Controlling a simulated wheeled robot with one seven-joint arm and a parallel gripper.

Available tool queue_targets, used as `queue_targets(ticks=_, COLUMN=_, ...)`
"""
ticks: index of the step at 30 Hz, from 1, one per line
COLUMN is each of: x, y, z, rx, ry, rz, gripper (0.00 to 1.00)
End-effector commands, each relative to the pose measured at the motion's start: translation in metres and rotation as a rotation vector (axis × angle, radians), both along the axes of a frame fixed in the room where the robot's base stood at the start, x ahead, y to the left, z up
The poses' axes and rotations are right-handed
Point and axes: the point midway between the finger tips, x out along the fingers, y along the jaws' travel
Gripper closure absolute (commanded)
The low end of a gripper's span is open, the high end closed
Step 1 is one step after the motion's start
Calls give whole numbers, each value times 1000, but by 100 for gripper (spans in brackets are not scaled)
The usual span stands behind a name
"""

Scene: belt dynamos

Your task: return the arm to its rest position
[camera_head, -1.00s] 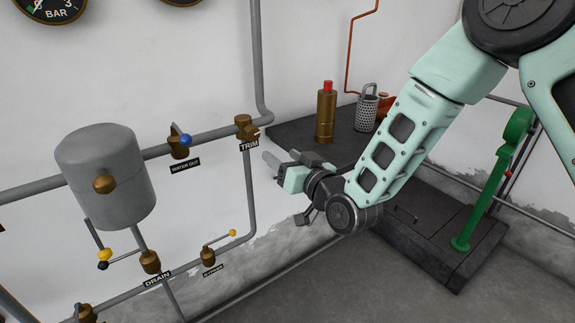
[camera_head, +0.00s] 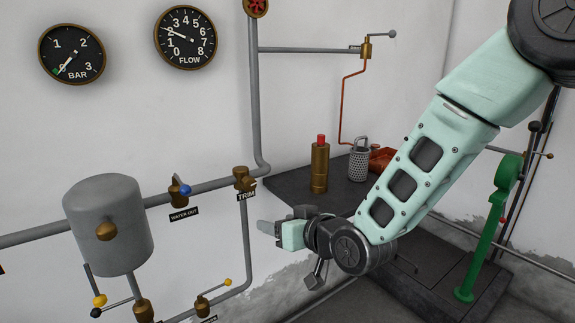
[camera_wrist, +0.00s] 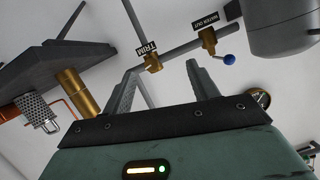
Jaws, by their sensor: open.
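My gripper (camera_head: 268,230) is at the end of my pale green arm, in the middle of the head view, in front of the wall and below the TRIM valve. In the wrist view my gripper (camera_wrist: 162,80) shows two grey fingers spread apart with nothing between them. The brass TRIM valve (camera_head: 243,179) shows just above my gripper in the head view. In the wrist view the TRIM valve (camera_wrist: 153,62) appears beyond the gap between the fingers. I cannot tell how far the fingers are from it.
A dark shelf (camera_head: 285,190) behind my arm carries a brass cylinder with a red top (camera_head: 320,165) and a perforated metal can (camera_head: 358,163). A grey tank (camera_head: 108,225) and the blue-knobbed WATER OUT valve (camera_head: 179,191) are at left. A green lever stand (camera_head: 490,230) is at right.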

Motion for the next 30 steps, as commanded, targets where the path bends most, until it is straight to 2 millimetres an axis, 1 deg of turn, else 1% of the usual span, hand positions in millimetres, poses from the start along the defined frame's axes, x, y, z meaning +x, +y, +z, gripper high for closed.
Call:
queue_targets(ticks=1, x=-17, y=-1, z=12, rx=-58, ry=50, rz=24, gripper=41)
queue_targets(ticks=5, x=-65, y=-15, z=18, rx=-225, ry=211, rz=73, gripper=41)
queue_targets(ticks=6, x=-81, y=-22, z=20, rx=-276, ry=260, rz=87, gripper=41)
queue_targets(ticks=8, x=-106, y=-34, z=23, rx=-351, ry=335, rz=103, gripper=41)
queue_targets(ticks=9, x=-124, y=-43, z=25, rx=-403, ry=386, rz=115, gripper=41)
queue_targets(ticks=11, x=-151, y=-58, z=30, rx=-477, ry=462, rz=129, gripper=41)
queue_targets(ticks=12, x=-170, y=-69, z=34, rx=-526, ry=511, rz=137, gripper=41)
queue_targets(ticks=14, x=-197, y=-86, z=39, rx=-596, ry=585, rz=148, gripper=41)
queue_targets(ticks=15, x=-215, y=-98, z=43, rx=-639, ry=633, rz=154, gripper=41)
queue_targets(ticks=18, x=-253, y=-123, z=52, rx=-729, ry=734, rz=164, gripper=41)
queue_targets(ticks=21, x=-280, y=-141, z=58, rx=-791, ry=809, rz=171, gripper=41)
queue_targets(ticks=24, x=-295, y=-152, z=62, rx=-825, ry=850, rz=174, gripper=41)
queue_targets(ticks=27, x=-300, y=-156, z=62, rx=-839, ry=867, rz=176, gripper=41)
queue_targets(ticks=30, x=-301, y=-156, z=62, rx=-839, ry=869, rz=176, gripper=41)
